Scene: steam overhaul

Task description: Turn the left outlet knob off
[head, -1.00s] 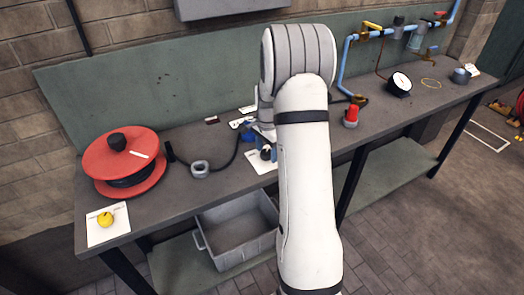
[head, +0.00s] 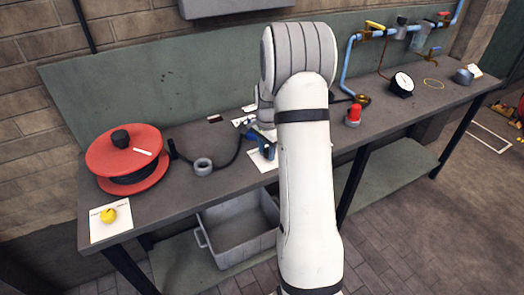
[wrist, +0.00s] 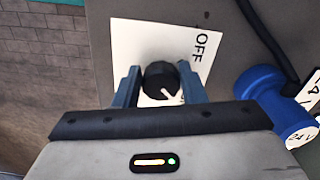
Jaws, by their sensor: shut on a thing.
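A black round knob (wrist: 161,78) with a white pointer mark sits on a white card (wrist: 190,45) printed OFF in the wrist view. The pointer aims toward the lower right, away from the word OFF. My gripper (wrist: 160,84) has its two blue-grey fingers on either side of the knob and is shut on it. In the head view my gripper (head: 263,150) is low over the bench, partly behind my arm, and the knob cannot be made out there. Part of the card (head: 262,165) shows below the fingers.
A blue connector (wrist: 270,98) with a 24 V label and black cable lies close right of the gripper.

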